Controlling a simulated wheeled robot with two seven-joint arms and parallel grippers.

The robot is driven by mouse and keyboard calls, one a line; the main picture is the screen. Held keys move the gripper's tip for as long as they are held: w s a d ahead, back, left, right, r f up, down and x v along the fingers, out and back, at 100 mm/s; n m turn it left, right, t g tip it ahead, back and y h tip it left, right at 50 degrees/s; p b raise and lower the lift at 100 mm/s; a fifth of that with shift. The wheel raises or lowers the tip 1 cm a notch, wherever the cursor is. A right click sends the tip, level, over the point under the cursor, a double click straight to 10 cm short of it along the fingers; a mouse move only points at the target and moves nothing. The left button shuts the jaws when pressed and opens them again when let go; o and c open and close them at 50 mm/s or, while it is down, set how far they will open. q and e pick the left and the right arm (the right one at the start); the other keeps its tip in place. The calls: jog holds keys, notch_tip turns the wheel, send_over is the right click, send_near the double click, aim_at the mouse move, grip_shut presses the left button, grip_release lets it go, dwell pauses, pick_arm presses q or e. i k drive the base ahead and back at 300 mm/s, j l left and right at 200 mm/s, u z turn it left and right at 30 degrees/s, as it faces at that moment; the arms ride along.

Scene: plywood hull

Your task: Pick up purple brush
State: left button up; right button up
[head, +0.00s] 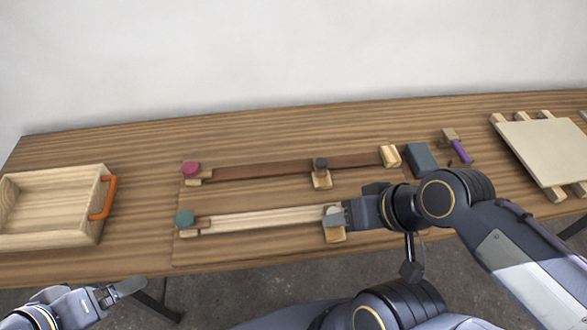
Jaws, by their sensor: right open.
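The purple brush (461,151) lies at the back right of the table, its purple handle pointing toward the front right and its tan head (450,134) at the back. My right gripper (345,214) is open, well to the left of the brush and nearer the front, at the right end of the pale wooden strip. It is beside a pale grey knob (332,216); I cannot tell whether they touch. My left gripper (125,288) is off the table's front edge at the lower left, far from the brush. Its jaw opening is not clear.
A dark blue-grey block (421,160) stands just left of the brush. A pale board (545,150) on wooden slats is to its right. Dark (260,167) and pale (265,217) strips with knobs fill the middle. A wooden tray (50,240) with orange handle is at left.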

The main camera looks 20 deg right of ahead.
aim_at(450, 137)
jog(key=k+j+z, duration=0.1)
jog(key=z, duration=1.85)
